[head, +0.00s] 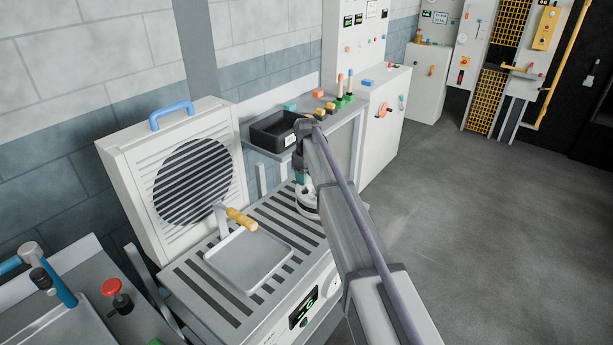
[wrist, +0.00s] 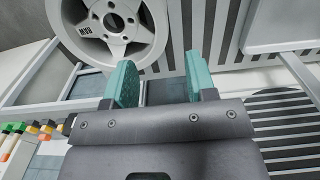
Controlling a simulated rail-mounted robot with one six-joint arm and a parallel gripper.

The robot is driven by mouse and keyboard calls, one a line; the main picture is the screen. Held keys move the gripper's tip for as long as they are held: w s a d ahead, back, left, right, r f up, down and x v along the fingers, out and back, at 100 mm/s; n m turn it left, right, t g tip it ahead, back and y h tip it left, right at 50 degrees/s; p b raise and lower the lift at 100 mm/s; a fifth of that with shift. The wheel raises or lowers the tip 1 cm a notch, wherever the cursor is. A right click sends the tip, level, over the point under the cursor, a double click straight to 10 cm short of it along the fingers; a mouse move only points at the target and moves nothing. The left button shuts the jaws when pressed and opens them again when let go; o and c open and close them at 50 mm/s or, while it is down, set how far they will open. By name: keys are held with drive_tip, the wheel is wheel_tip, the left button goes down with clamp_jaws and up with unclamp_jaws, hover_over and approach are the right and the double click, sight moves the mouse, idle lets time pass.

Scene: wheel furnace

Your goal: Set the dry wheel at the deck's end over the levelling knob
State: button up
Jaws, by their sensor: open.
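The pale grey wheel (head: 307,205), with spokes and bolt holes, lies at the right end of the slotted deck (head: 188,283) in the head view, partly hidden by my arm. In the head view my gripper (head: 301,178) is just above or beside the wheel; contact cannot be told. I cannot make out the levelling knob for certain.
A grey tray (head: 248,262) with a wooden-handled tool (head: 241,218) sits mid-deck. A louvred fan panel (head: 135,170) stands behind. A black bin (head: 268,135) and several coloured pieces rest on the shelf beyond the deck's end. The floor (head: 470,230) to the right is clear.

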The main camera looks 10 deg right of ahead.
drive_tip(key=s+d+m, duration=0.1)
drive_tip(key=s+m, duration=0.2)
drive_tip(key=s, duration=1)
drive_tip(key=s+d+m, duration=0.1)
drive_tip(key=s+m, duration=0.2)
drive_tip(key=s, duration=1)
drive_tip(key=s+d+r+m, duration=0.1)
drive_tip(key=s+m, duration=0.1)
drive_tip(key=s, duration=1.2)
drive_tip(key=shift+d+m, duration=0.4)
drive_tip(key=shift+s, duration=0.1)
